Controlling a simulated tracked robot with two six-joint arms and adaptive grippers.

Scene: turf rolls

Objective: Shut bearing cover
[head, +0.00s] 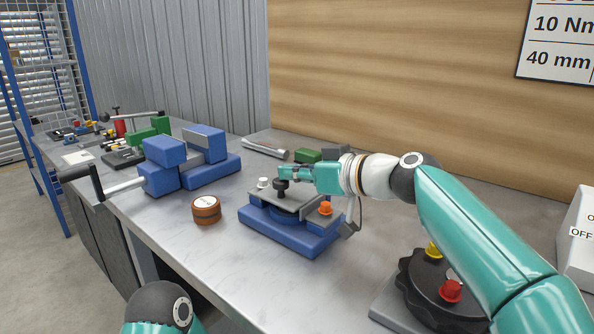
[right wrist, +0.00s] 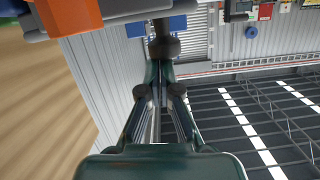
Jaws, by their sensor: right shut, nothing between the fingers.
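A bearing unit with a blue base (head: 290,235) stands on the workbench in the middle of the head view. A grey plate, which looks like its cover (head: 300,199), lies over the base; I cannot tell whether it is fully down. A black knob (head: 280,187) stands on it and also shows in the right wrist view (right wrist: 163,46). My right gripper (head: 284,173) is shut and empty, with its fingertips right by the knob; I cannot tell if they touch. My left gripper is out of view.
An orange knob (head: 325,208) and a white cap (head: 263,183) sit on the unit. A round brown tin (head: 206,210) stands to its left, a blue vise (head: 190,160) behind that. A black disc fixture (head: 430,290) with red and yellow knobs is at right. Bare bench lies in front.

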